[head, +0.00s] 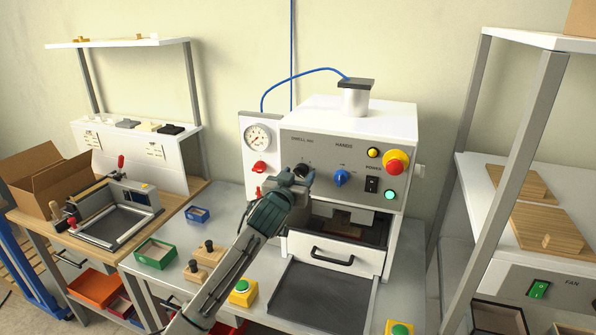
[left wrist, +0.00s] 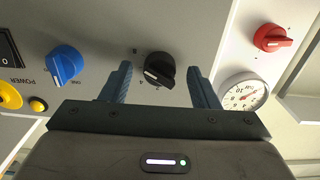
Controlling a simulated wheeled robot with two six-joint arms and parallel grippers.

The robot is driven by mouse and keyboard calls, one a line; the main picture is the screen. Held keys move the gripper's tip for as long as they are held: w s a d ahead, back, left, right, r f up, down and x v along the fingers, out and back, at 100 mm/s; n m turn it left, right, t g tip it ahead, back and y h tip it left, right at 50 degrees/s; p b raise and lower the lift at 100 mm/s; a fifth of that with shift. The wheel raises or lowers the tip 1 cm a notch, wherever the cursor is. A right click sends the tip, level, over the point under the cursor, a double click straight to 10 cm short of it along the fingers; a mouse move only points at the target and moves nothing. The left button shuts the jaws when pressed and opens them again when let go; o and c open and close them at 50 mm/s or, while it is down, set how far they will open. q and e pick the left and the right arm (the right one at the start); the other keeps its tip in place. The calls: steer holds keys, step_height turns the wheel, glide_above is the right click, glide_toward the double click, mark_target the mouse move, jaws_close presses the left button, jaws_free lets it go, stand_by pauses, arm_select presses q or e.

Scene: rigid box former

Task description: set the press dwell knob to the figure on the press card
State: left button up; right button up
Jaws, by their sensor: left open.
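The black dwell knob (left wrist: 160,70) shows in the left wrist view, with a white pointer mark towards the lower left of that picture. In the head view the knob (head: 302,169) is partly hidden by my left gripper (head: 292,180). My left gripper (left wrist: 161,72) is open, with one finger on each side of the knob and visible gaps. I cannot tell how deep the fingers reach over it. My right gripper is not in view.
Beside the knob on the press (head: 400,125) are a blue knob (head: 341,177), a red emergency button (head: 396,162), a gauge (head: 258,138) and a red knob (head: 260,168). The drawer (head: 330,254) is below. Wooden-based parts (head: 208,254) and a green tray (head: 155,253) stand on the bench.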

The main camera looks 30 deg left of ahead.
arm_select(q)
steer(key=shift+w, duration=0.25)
steer(key=c, duration=1)
steer(key=shift+o, duration=0.2)
